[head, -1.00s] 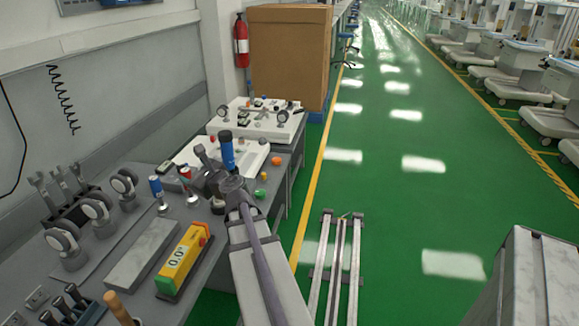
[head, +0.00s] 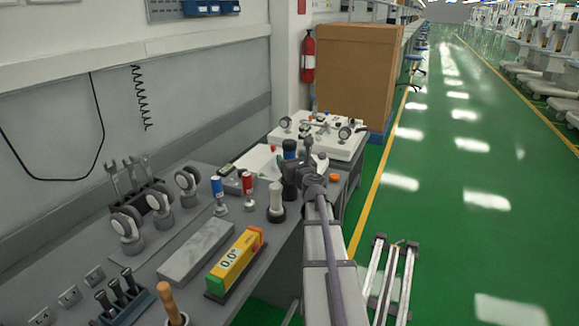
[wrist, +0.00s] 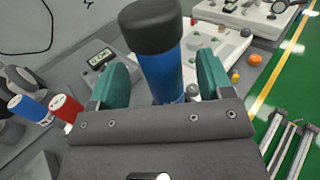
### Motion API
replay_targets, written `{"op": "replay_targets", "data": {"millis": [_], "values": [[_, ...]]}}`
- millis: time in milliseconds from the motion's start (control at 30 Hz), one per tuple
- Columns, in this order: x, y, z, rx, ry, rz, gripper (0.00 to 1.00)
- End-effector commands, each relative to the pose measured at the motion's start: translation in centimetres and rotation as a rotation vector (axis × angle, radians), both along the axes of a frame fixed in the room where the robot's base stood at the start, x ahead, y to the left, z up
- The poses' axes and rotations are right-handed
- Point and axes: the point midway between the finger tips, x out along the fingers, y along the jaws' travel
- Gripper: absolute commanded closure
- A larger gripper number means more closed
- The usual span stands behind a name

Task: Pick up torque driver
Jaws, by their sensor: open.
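A blue cylinder with a black cap (wrist: 158,60), which looks like the torque driver's handle, stands upright between my gripper's two green fingers in the wrist view. My gripper (wrist: 163,80) is open, with a finger on each side of it. Gaps show beside the cylinder, and its lower end is hidden behind the gripper body. In the head view the blue and black handle (head: 290,149) shows just behind my gripper (head: 303,170), partly hidden by it.
A blue-topped tool (head: 218,190), a red-topped tool (head: 248,188) and a white cylinder with a black base (head: 276,200) stand close to the left. A yellow level (head: 236,262) and a grey block (head: 196,252) lie nearer. A white board with parts (head: 318,140) lies beyond.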

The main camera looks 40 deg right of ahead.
Motion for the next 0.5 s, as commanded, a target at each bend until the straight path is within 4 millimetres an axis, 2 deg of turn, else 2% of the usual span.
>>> {"op": "replay_targets", "data": {"millis": [33, 100, 333, 500], "values": [[1.3, -0.6, 0.0, 0.0, 0.0, 0.001, 0.27], [2.2, -0.9, 0.0, 0.0, 0.0, 0.0, 0.27], [2.4, -0.9, 0.0, -0.001, 0.0, -0.001, 0.27], [2.4, -0.9, 0.0, -0.001, 0.0, -0.001, 0.43]]}}
